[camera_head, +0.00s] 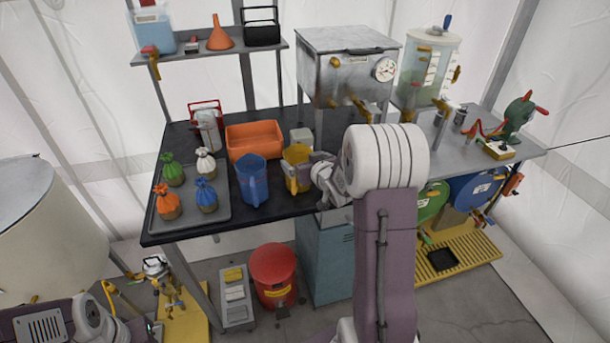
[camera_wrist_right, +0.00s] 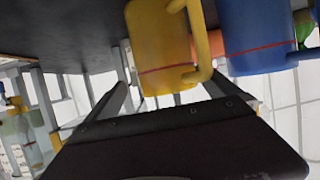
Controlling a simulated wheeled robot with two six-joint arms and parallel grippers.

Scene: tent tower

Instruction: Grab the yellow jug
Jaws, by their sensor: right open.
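The yellow jug (camera_head: 297,154) stands upright near the front edge of the dark table, right of the blue jug (camera_head: 251,180). My right gripper (camera_head: 307,172) is open at the yellow jug's right side, partly overlapping it. In the right wrist view the yellow jug (camera_wrist_right: 158,40) appears ahead of the spread fingers (camera_wrist_right: 166,84), its handle toward the blue jug (camera_wrist_right: 258,38). The handle overlaps one fingertip in the picture; I cannot tell whether they touch.
An orange bin (camera_head: 254,139) sits behind the jugs. A grey tray (camera_head: 217,213) with several tied sacks is at the left. A metal boiler (camera_head: 345,70) stands behind, right of the jug. A red bucket (camera_head: 274,275) is on the floor below.

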